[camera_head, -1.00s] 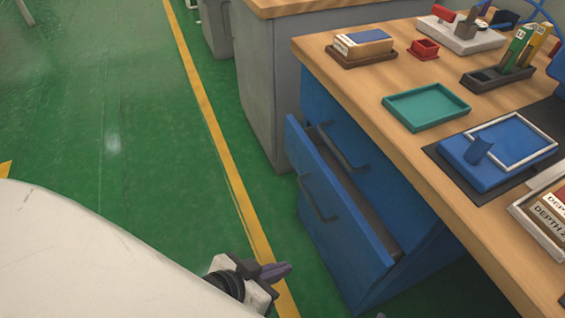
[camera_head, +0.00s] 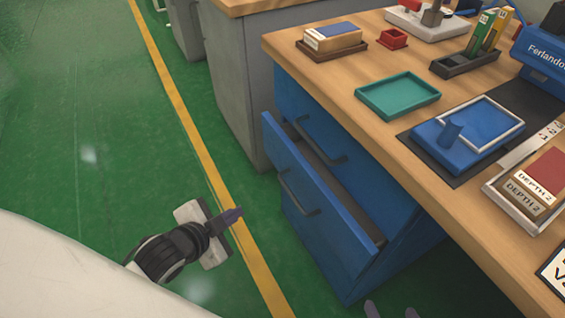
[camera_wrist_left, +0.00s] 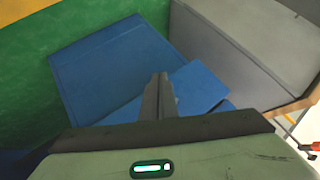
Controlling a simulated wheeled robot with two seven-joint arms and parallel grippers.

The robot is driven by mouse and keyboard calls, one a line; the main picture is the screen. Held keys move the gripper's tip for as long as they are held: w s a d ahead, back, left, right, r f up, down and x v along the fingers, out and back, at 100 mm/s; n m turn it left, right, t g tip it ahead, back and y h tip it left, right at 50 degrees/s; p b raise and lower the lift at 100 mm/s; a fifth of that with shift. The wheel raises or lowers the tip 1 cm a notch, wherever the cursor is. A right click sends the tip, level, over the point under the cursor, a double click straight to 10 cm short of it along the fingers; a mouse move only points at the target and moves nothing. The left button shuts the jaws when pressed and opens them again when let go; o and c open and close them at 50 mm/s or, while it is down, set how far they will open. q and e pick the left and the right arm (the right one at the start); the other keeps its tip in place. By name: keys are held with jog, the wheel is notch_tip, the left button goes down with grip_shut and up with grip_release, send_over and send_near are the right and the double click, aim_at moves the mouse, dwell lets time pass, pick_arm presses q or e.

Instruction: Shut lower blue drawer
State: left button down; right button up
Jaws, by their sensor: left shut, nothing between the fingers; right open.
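The lower blue drawer (camera_head: 325,215) stands pulled out from the blue cabinet under the wooden desk, with its dark handle (camera_head: 297,192) on the front. The upper drawer (camera_head: 350,150) above it looks shut. My left gripper (camera_head: 236,215) is shut and empty, over the floor in front of the lower drawer and apart from it. In the left wrist view its fingers (camera_wrist_left: 158,97) are together, with blue cabinet surfaces (camera_wrist_left: 115,70) beyond. Only the fingertips of my right gripper (camera_head: 390,310) show at the bottom edge, spread apart.
The wooden desk (camera_head: 395,135) overhangs the cabinet and carries a teal tray (camera_head: 398,95), a blue box-like fixture (camera_head: 435,145) and other small items. A grey cabinet (camera_head: 235,90) stands behind on the left. The green floor (camera_head: 110,120) in front is clear, with a yellow line.

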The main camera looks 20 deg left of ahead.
pick_arm(q)
jog(key=w+a+r+m+t+h, duration=0.1)
jog(key=w+r+m+t+h, duration=0.1)
jog(key=w+m+t, duration=0.3)
jog(key=m+h, duration=0.9)
jog(key=m, duration=0.3)
send_near(296, 158)
jog(key=shift+g, duration=0.4)
jog(key=b+x, duration=0.3)
jog(key=x, duration=0.2)
jog(key=shift+w+r, duration=0.15)
jog(key=shift+w, duration=0.2)
jog(key=shift+w+d, duration=0.25)
jog(key=shift+d, duration=0.05)
pick_arm(e)
jog(key=shift+w+a+f+n+g+y, duration=0.15)
jog(key=shift+w+a+f+n+g, duration=0.15)
jog(key=shift+a+f, duration=0.2)
jog(key=shift+w+a+f+n+g+y, duration=0.1)
jog(key=shift+a+f+n+g+y, duration=0.1)
jog(key=shift+a+f+g, duration=0.25)
